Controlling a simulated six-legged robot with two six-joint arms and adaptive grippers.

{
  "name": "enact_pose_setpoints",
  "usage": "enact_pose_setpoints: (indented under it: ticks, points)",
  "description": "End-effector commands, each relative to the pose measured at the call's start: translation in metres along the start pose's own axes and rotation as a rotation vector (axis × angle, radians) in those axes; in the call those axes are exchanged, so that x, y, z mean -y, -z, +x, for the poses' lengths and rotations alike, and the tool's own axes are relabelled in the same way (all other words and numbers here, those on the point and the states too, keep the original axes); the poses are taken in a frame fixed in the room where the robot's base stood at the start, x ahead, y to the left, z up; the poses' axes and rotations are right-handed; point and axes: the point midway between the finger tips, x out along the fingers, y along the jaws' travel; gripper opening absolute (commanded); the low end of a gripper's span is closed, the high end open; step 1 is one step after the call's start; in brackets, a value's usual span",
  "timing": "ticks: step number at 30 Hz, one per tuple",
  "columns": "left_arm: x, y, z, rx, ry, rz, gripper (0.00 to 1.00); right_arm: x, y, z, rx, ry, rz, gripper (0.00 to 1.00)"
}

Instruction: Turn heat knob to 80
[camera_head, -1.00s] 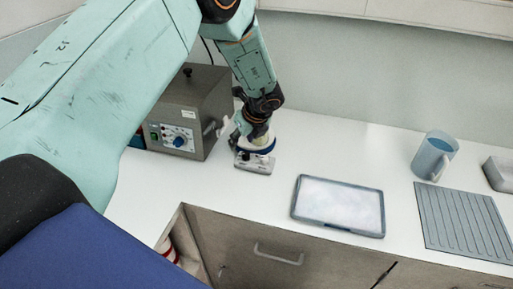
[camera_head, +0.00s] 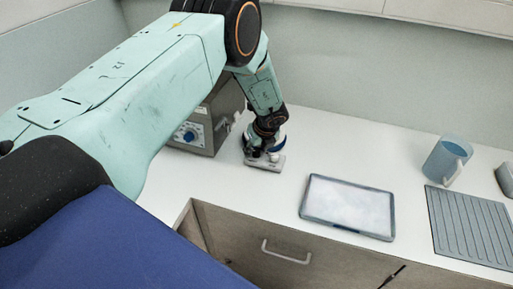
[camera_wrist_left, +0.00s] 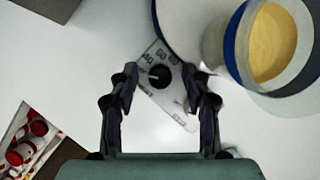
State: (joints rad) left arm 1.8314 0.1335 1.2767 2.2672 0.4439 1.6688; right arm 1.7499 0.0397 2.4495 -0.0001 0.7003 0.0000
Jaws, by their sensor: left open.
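The heat knob (camera_wrist_left: 159,75) is a small black dial on a pale panel (camera_wrist_left: 175,107) marked 40, 60 and 80; a pale mark shows on its left side. The panel belongs to a small flat device (camera_head: 265,163) on the counter in the head view. My left gripper (camera_head: 262,152) is over the front of this device, pointing down. In the left wrist view my left gripper (camera_wrist_left: 160,83) is open, one finger on each side of the knob, apparently not touching it. The knob is hidden by the gripper in the head view. My right gripper is out of view.
A vessel with yellow contents (camera_wrist_left: 274,42) stands on the device's round top, close to the right finger. A grey box with a blue dial (camera_head: 188,134) stands left. A white-filled tray (camera_head: 348,207), blue mug (camera_head: 446,158) and ribbed mat (camera_head: 470,228) lie right.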

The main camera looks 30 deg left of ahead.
Motion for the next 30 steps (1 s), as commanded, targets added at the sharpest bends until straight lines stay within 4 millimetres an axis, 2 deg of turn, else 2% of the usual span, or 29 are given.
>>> enact_pose_setpoints:
  ticks: [10,27,30]
  points:
    - [0.0007,-0.0004,0.0043,0.000,0.001,0.001,0.48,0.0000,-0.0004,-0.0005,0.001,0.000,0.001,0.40]
    - [0.0003,-0.0002,0.0038,0.000,-0.001,0.000,0.01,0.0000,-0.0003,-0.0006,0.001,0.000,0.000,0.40]
    - [0.0003,-0.0002,0.0038,0.000,-0.001,0.000,0.00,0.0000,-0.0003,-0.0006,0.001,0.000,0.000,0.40]
